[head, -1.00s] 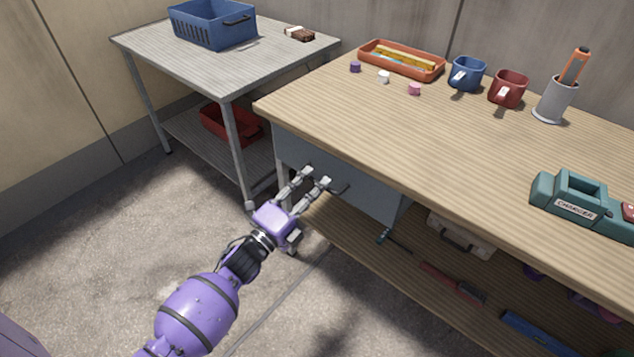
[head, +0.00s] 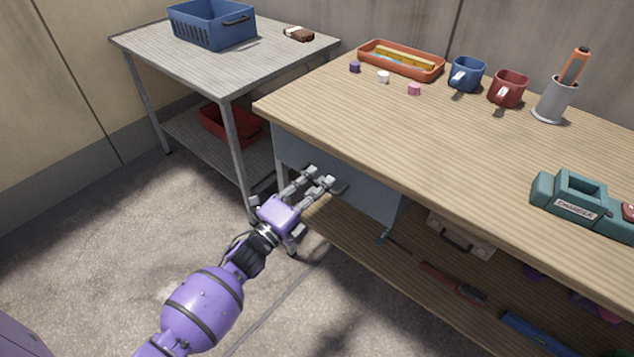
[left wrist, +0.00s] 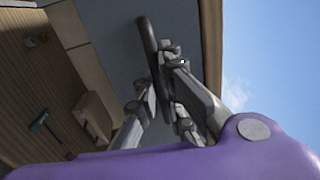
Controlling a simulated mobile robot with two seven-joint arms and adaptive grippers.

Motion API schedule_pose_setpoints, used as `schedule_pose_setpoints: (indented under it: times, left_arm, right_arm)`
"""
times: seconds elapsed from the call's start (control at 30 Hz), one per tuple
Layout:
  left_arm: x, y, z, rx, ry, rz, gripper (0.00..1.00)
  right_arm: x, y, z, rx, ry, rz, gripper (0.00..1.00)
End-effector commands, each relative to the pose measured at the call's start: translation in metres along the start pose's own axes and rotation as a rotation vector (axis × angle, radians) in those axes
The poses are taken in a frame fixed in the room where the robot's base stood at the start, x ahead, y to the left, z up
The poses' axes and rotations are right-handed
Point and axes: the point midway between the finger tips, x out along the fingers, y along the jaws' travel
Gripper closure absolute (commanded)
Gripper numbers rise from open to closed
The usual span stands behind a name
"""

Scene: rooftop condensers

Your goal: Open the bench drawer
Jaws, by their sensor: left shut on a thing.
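The bench drawer (head: 372,192) is a grey-blue front under the wooden bench top, and it looks closed. Its dark bar handle (left wrist: 147,38) shows in the left wrist view, running between my fingers. In the head view only a short end of the handle (head: 341,188) shows beside the fingertips. My left gripper (head: 318,177) is at the drawer front, with its fingers shut on the handle; in the left wrist view the fingers (left wrist: 157,80) lie on both sides of it. The fingers hide part of the handle. My right gripper is not in view.
On the bench top (head: 450,140) stand an orange tray (head: 375,60), two mugs, a pen cup (head: 552,104) and a teal charger (head: 560,200). A lower shelf (head: 350,238) holds tools and a case. A metal table (head: 190,62) stands at left. Floor before the drawer is clear.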

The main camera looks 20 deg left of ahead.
Motion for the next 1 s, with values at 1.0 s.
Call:
schedule_pose_setpoints:
  times: [1.0]
  left_arm:
    - [-0.196, -0.038, 0.0, -0.001, -0.003, 0.005, 1.0]
  right_arm:
    - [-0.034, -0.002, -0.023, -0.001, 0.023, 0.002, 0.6]
